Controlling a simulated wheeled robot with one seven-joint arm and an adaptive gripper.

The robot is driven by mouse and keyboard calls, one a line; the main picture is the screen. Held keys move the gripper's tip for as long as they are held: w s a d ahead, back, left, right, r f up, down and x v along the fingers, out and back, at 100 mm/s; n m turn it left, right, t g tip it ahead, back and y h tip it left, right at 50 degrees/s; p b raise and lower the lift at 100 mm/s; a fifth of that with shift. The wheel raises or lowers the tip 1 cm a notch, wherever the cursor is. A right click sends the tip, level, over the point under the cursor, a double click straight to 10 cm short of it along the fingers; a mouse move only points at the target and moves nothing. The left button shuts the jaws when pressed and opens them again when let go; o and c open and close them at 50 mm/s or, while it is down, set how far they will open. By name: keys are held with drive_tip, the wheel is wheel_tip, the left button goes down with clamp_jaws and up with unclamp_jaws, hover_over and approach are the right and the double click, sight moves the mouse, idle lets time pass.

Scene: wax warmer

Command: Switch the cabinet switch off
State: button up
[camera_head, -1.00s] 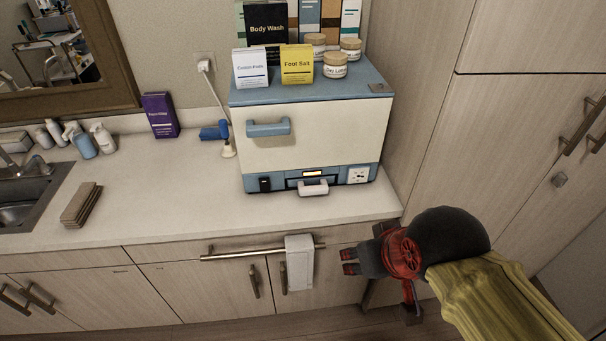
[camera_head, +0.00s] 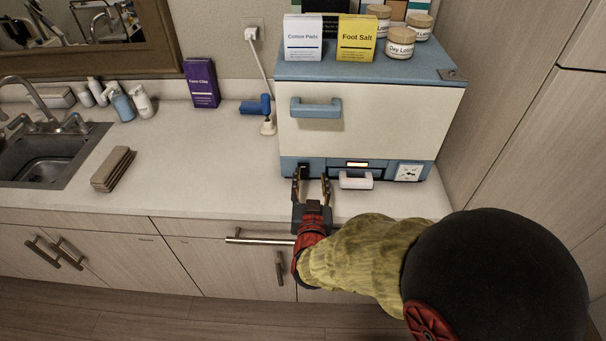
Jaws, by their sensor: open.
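The cabinet (camera_head: 375,120) is a white and blue warmer box on the counter, with its door closed. Its black switch (camera_head: 304,168) sits at the lower left of the blue front panel, partly covered by my gripper; I cannot tell its position. Whether a finger touches the switch is not clear.
A pale handle (camera_head: 356,180) juts out right of my gripper, and a dial panel (camera_head: 408,172) lies further right. Boxes and jars stand on the cabinet. A blue item (camera_head: 256,106) and a plugged cord are to its left.

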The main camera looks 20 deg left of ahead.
sight(303, 166)
drive_tip(key=s+a+f, duration=0.1)
drive_tip(key=s+a+f+t, duration=0.1)
drive_tip(key=shift+s+f, duration=0.15)
drive_tip(key=shift+f, duration=0.15)
drive_tip(key=shift+n+t, duration=0.3)
drive_tip(key=shift+b+x, duration=1.15)
drive_tip(key=shift+x, duration=2.65)
drive_tip(key=shift+d+r, duration=0.1)
drive_tip(key=shift+c, duration=1.3)
